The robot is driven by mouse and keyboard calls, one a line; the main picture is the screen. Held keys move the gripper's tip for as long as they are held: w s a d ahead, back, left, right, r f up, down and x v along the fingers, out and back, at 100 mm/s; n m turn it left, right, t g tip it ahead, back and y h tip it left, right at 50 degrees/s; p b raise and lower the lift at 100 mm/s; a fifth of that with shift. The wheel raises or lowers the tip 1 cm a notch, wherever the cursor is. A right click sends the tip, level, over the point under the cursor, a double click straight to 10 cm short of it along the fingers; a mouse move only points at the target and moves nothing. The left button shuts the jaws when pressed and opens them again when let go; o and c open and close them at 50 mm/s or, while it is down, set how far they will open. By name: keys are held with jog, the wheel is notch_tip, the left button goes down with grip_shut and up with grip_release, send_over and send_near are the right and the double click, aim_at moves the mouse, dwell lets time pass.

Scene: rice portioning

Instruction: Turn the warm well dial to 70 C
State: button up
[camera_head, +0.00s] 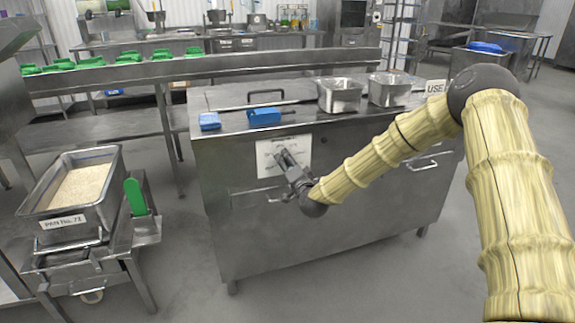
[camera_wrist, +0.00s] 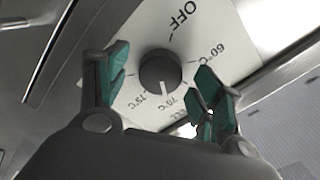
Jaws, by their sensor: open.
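The warm well dial (camera_wrist: 160,72) is a round dark knob on a white panel (camera_wrist: 205,30), seen in the wrist view. The panel is marked OFF, 60, 70 and 75 °C. A light mark on the knob's lower edge appears to point at or close to 70 °C. My gripper (camera_wrist: 162,92) is open, one teal-padded finger to each side of the knob, with visible gaps. In the head view my gripper (camera_head: 287,165) is at the white panel (camera_head: 266,152) on the steel cabinet's (camera_head: 330,205) front. The gripper hides the dial there.
Two steel pans (camera_head: 339,95) (camera_head: 389,88) and blue items (camera_head: 264,116) (camera_head: 209,121) sit on the cabinet top. Handles (camera_head: 424,165) stick out of its front. A rice pan (camera_head: 82,187) on a cart stands at left. The floor before the cabinet is clear.

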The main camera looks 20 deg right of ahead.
jog(key=s, duration=1.1)
jog(key=shift+s+d, duration=0.2)
jog(key=s+a+f+n+g+y, duration=0.1)
jog(key=s+a+f+n+g, duration=0.25)
jog(key=s+f, duration=0.55)
jog(key=s+a+f+n+g+y, duration=0.15)
jog(key=s+a+f+g, duration=0.35)
jog(key=f, duration=0.8)
jog(key=s+f+n+g+h, duration=0.1)
jog(key=s+f+g, duration=0.1)
jog(key=s+f, duration=0.45)
jog(key=s+f+n+g, duration=0.2)
jog(key=s+f, duration=0.1)
jog(key=s, duration=0.7)
jog(key=s+f+n+g+h, duration=0.1)
jog(key=s+f+g, duration=0.1)
jog(key=s+f, duration=0.45)
jog(key=s+d+n+g+h, duration=0.1)
jog(key=s+d+g, duration=0.1)
jog(key=s, duration=0.6)
jog(key=s+d+n+g, duration=0.1)
jog(key=s+d+g, duration=0.1)
jog(key=s, duration=0.5)
notch_tip(320, 180, up, 20)
jog(key=p, duration=1.9)
jog(key=shift+w+a+f+p, duration=0.15)
jog(key=shift+a+p, duration=0.05)
jog(key=shift+p, duration=0.2)
